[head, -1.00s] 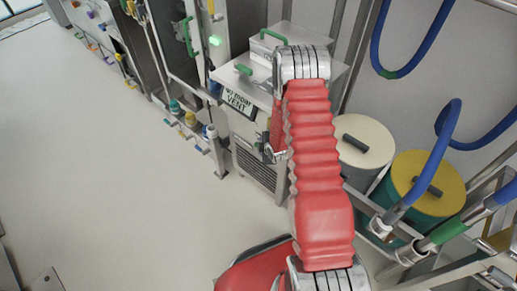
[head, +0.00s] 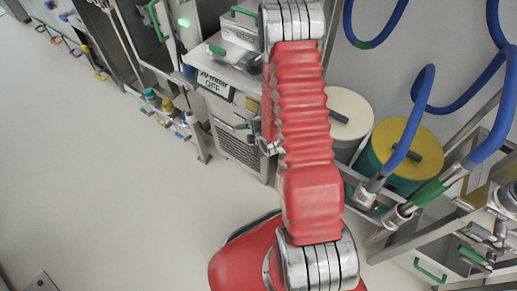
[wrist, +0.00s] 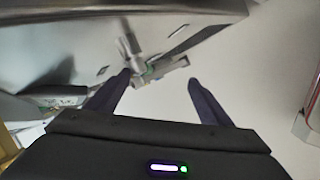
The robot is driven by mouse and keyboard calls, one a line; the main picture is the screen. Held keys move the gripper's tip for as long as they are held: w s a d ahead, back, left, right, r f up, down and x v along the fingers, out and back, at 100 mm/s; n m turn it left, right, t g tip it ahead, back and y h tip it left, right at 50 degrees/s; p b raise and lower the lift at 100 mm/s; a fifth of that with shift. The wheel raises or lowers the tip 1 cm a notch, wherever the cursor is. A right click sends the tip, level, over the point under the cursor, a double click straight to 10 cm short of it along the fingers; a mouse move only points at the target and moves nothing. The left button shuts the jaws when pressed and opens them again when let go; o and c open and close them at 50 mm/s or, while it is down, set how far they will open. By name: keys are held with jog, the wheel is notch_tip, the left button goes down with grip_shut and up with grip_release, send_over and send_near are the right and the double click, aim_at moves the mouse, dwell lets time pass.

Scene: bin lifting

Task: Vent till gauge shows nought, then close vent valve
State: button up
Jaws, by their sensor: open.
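The display (head: 213,83) on the front of the grey cabinet reads "OFF" on its lower line; the upper line is blurred, perhaps 20 mbar. A small green-handled part (head: 240,126), possibly the vent valve, shows below it, beside my red arm. In the wrist view, a metal valve-like fitting with a green spot (wrist: 150,70) lies just beyond and between my gripper's fingertips (wrist: 158,81). My gripper is open, its dark fingers spread apart with nothing held. In the head view my arm hides my gripper. I cannot tell whether a finger touches the fitting.
Two drums, one white-topped (head: 349,112) and one yellow-topped (head: 407,148), stand right of the cabinet. Blue hoses (head: 420,105) and metal rails are at the right. A low rail with coloured fittings (head: 168,106) runs left of the cabinet. The floor (head: 110,200) at left is clear.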

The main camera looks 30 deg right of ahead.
jog(key=o, duration=0.7)
jog(key=shift+g, duration=0.3)
jog(key=s, duration=0.2)
jog(key=s+f, duration=0.1)
jog(key=s, duration=0.2)
jog(key=shift+a+f, duration=0.1)
jog(key=shift+a, duration=0.05)
jog(key=shift+c, duration=0.2)
jog(key=shift+s, duration=0.6)
jog(key=c, duration=0.6)
jog(key=shift+s, duration=0.3)
jog(key=c, duration=0.5)
jog(key=shift+s+a+r, duration=0.1)
jog(key=shift+s+r, duration=0.1)
jog(key=shift+w, duration=0.1)
jog(key=shift+c, duration=0.5)
